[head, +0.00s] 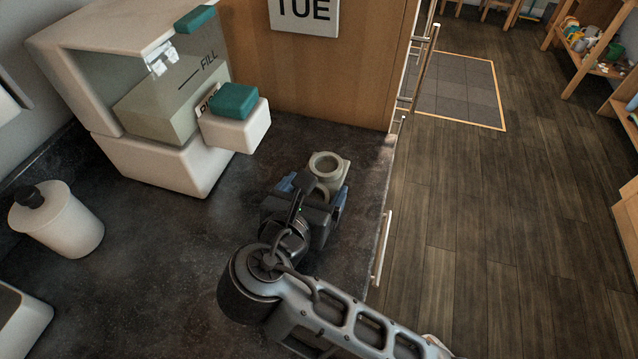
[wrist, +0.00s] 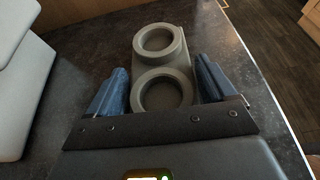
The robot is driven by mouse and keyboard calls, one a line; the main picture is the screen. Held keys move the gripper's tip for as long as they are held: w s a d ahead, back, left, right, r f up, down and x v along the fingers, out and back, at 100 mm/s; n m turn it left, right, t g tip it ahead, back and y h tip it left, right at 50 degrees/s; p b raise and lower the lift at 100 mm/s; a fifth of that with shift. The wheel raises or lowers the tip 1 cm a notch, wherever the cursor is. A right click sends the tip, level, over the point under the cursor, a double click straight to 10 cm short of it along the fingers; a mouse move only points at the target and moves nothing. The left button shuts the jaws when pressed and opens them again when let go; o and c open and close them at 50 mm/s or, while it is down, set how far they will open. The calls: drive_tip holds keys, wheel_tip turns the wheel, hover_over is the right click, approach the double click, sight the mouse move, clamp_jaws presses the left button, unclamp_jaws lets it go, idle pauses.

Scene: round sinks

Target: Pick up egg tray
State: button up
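The egg tray (head: 341,169) is a small grey-beige block with two round ring-shaped cups, lying on the dark countertop near its right edge. In the wrist view the egg tray (wrist: 178,62) lies lengthwise between the two blue fingers, its far cup reaching beyond the fingertips. My gripper (head: 316,192) is over the near part of the tray and hides some of it in the head view. In the wrist view my gripper (wrist: 162,84) is open, with a visible gap between each finger and the tray.
A white and grey dispenser (head: 168,160) with teal parts stands to the left. A white canister (head: 62,222) with a dark top is at far left. A wooden panel (head: 325,70) rises behind the counter (head: 160,270). The wooden floor lies beyond the counter's right edge.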

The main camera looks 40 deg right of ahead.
drive_tip(key=c, duration=0.6)
